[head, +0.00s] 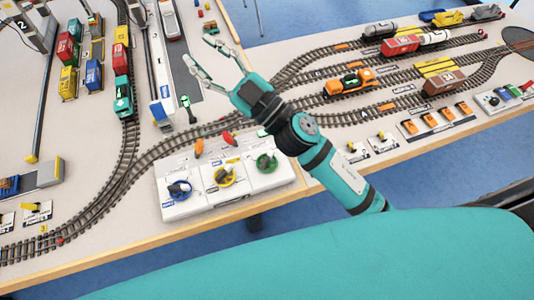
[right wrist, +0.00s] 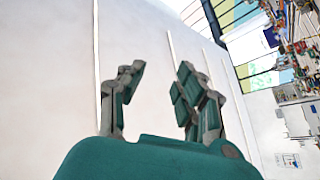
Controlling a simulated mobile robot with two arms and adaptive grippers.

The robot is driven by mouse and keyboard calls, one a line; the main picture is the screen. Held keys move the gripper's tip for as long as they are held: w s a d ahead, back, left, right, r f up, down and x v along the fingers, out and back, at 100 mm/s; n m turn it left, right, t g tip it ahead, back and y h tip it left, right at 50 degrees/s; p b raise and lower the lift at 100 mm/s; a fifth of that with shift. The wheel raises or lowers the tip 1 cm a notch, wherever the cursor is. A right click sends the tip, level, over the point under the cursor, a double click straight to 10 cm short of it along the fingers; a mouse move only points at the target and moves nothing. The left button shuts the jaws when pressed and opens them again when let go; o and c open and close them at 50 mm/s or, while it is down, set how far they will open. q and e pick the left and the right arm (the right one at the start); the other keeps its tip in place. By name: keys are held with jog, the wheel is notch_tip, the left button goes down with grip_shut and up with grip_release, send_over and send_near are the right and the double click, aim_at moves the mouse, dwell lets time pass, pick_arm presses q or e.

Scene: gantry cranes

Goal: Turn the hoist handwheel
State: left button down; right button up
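A white control box (head: 212,204) stands at the table's front edge in the head view. On its top are three handwheels: a blue one (head: 179,190) at left, a yellow one (head: 226,177) in the middle and a green one (head: 266,163) at right. Their labels are too small to read, so I cannot tell which is the hoist handwheel. My right gripper (head: 198,50) is open and empty, well above the box in the picture and apart from the wheels. My left gripper is not in view.
Model tracks (head: 128,170) curve around the box. Container wagons (head: 121,62) stand at left, and an orange locomotive (head: 349,81) stands on the right tracks.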

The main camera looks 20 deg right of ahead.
jog(key=s+a+n+g+y, duration=0.65)
jog(key=a+n+g, duration=0.35)
jog(key=n+g, duration=0.35)
jog(key=g+h, duration=0.5)
jog(key=h, duration=1.6)
send_near(267, 158)
jog(key=shift+t, duration=0.25)
jog(key=f+p, duration=0.2)
jog(key=f, duration=0.2)
jog(key=f+p, duration=0.1)
jog(key=f, duration=0.4)
jog(key=shift+s+p, duration=0.2)
jog(key=shift+p, duration=0.15)
grip_shut()
